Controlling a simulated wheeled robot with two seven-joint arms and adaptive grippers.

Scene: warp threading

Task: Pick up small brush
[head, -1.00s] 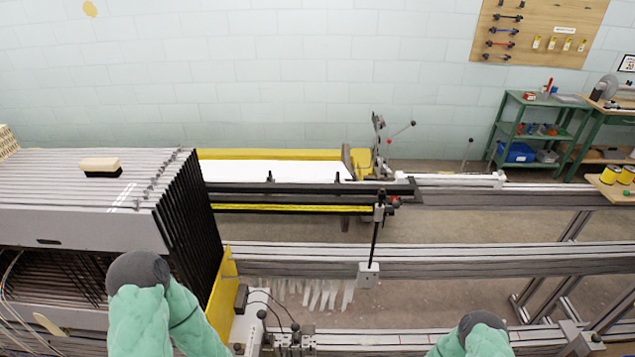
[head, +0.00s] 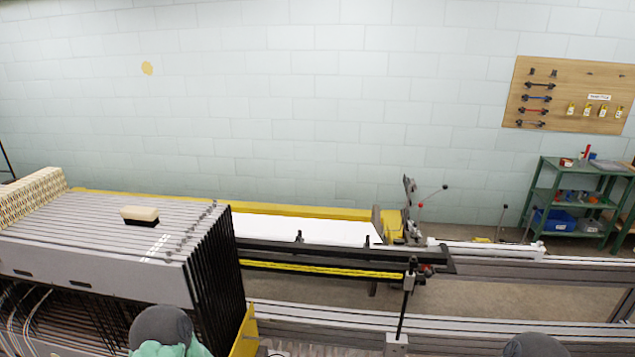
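The small brush (head: 140,215) has a pale wooden back and dark bristles. It lies bristles down on top of the grey slatted frame stack (head: 90,233) at the left. Nothing touches it from above. My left arm shows only as a dark grey rounded part with a green sleeve at the bottom edge, below and in front of the stack. My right arm shows only as a dark rounded part at the bottom edge, right of centre. Neither gripper's fingers are in view.
Black upright slats (head: 215,270) edge the stack's right side. A black rail (head: 340,256) and a yellow-edged white bed (head: 300,228) run to the right. A thin black post (head: 405,305) stands before them. A green shelf cart (head: 575,200) is at the far right.

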